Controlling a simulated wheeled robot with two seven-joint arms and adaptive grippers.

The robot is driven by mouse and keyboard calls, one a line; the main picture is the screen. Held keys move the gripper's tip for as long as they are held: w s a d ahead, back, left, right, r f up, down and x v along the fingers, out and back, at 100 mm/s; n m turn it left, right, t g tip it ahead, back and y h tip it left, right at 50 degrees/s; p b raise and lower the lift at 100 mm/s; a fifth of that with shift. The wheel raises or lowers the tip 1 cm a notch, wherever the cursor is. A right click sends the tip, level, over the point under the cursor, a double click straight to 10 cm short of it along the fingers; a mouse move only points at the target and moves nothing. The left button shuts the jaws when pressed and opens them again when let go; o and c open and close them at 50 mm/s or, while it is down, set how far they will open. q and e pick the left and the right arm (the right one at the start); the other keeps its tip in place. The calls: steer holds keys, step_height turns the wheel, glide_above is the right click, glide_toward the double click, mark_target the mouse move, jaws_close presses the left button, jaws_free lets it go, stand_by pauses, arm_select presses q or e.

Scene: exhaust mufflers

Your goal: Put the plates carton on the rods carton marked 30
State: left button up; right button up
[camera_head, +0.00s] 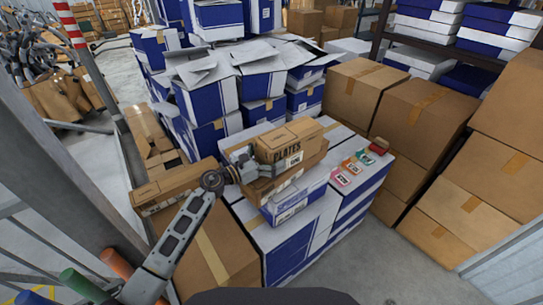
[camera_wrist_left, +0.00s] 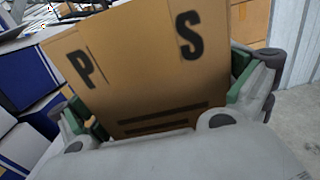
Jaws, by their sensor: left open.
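The brown plates carton (camera_head: 285,140), lettered PLATES, lies on top of a stack. Under it is another brown carton (camera_head: 285,183), and under that a flat blue-and-white box (camera_head: 292,206). A long brown carton (camera_head: 172,187) lies to the left. I cannot read a 30 on any carton. My left gripper (camera_head: 232,174) is at the left side of the stack, close to the brown cartons. In the left wrist view its open fingers (camera_wrist_left: 165,105) stand either side of a brown carton face (camera_wrist_left: 140,70) showing a P and an S. Contact is unclear. My right gripper is not in view.
Blue-and-white boxes (camera_head: 300,245) form the surface under the stack. Several coloured cards (camera_head: 341,178) and a small red item (camera_head: 378,147) lie on it at the right. Large brown boxes (camera_head: 425,110) stand close on the right. Open blue-and-white boxes (camera_head: 205,105) stand behind.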

arm_select(q)
steer(key=b+v, duration=0.2)
steer(key=v, duration=0.8)
steer(key=shift+f, duration=0.1)
steer(key=shift+v, duration=0.85)
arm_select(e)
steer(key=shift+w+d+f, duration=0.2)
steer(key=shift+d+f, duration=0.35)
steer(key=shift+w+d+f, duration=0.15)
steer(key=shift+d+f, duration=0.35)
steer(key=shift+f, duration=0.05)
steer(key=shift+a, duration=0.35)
